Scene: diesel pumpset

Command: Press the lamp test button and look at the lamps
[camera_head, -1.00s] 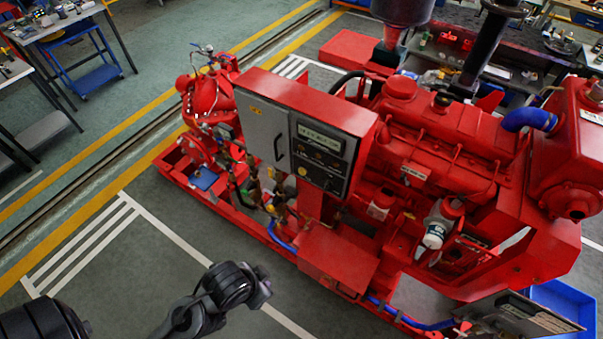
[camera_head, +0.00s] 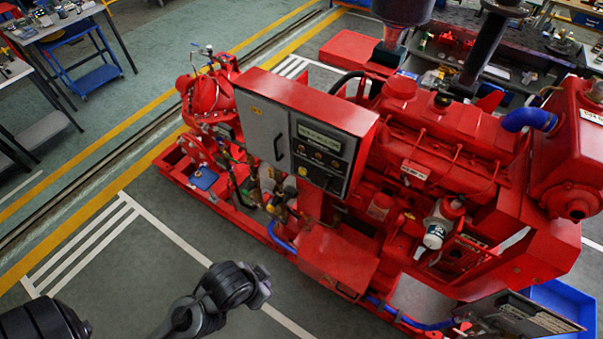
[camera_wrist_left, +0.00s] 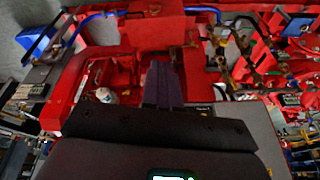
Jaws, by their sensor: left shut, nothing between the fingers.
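The control panel (camera_head: 323,152) is on the upright red cabinet (camera_head: 268,122) of the red pumpset. It has a pale display strip (camera_head: 319,136), a row of small round controls or lamps (camera_head: 318,155) and a yellow part (camera_head: 303,171) at lower left. I cannot tell which is the lamp test button, or whether any lamp is lit. My left gripper (camera_wrist_left: 163,82) is shut and empty in the left wrist view, with red pumpset parts beyond its fingers. In the head view only dark links of my left arm show, low and apart from the panel. My right gripper is not in view.
The red engine (camera_head: 440,130) fills the area right of the cabinet, with the red pump (camera_head: 208,98) on its left. A blue bin (camera_head: 560,303) is at lower right. Marked floor (camera_head: 150,255) in front is open. Workbenches (camera_head: 62,25) stand at upper left.

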